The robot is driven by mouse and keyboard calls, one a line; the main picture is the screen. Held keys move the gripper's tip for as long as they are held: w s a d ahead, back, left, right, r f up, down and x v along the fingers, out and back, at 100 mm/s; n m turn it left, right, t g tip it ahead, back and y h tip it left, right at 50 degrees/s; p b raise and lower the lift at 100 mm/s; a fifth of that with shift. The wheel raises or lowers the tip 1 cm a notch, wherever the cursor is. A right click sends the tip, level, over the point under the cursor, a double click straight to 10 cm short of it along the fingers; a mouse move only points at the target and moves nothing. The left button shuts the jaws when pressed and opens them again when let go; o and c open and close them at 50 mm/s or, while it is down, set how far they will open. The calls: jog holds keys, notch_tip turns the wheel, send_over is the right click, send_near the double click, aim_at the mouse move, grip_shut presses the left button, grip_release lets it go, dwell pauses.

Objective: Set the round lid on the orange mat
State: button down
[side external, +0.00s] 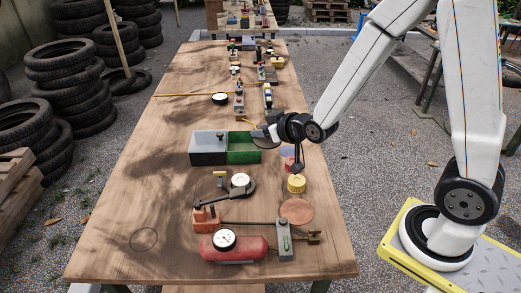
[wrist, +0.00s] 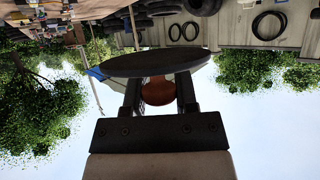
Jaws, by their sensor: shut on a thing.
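The round lid (wrist: 155,63) is a dark disc with a brown knob (wrist: 157,92). My gripper (wrist: 158,95) is shut on the knob, with one finger on each side of it. In the side external view, my gripper (side external: 273,131) holds the dark lid (side external: 261,139) tilted, above or beside the green compartment of a two-part bin; the exact gap cannot be told. The orange mat (side external: 296,211) is a flat round disc on the right side of the table, nearer the camera than my gripper. Its top looks bare.
The bin has a grey compartment (side external: 208,157) and a green one (side external: 243,157). A yellow round piece (side external: 296,185) stands just behind the mat. A red tank (side external: 238,249) with a gauge and a grey block (side external: 285,241) lie in front. The table's left side is mostly clear.

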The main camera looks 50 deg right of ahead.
aim_at(263, 140)
jog(key=shift+f, duration=0.1)
dwell(0.3)
jog(key=shift+w+f+n+y, duration=0.15)
jog(key=shift+f+n+y, duration=0.5)
jog(key=shift+n+y, duration=0.5)
jog(key=shift+s+a+f+n+g+y, duration=0.25)
jog(key=shift+f+n+y, duration=0.15)
jog(key=shift+n+y, duration=0.25)
jog(key=shift+s+a+f+n+g+y, duration=0.1)
jog(key=shift+s+f+n+g+y, duration=0.15)
jog(key=shift+f+n+y, duration=0.25)
jog(key=shift+s+a+f+n+g+y, duration=0.2)
jog(key=shift+s+f+n+g+y, duration=0.3)
jog(key=shift+s+n+y, duration=0.2)
jog(key=shift+s+a+f+n+g+y, duration=0.3)
jog(key=shift+s+f+n+y, duration=0.2)
jog(key=shift+s+n+y, duration=0.2)
jog(key=shift+s+a+f+n+g+y, duration=0.15)
jog(key=shift+s+f+n+g+y, duration=0.4)
jog(key=shift+s+n, duration=0.25)
jog(key=shift+w, duration=0.2)
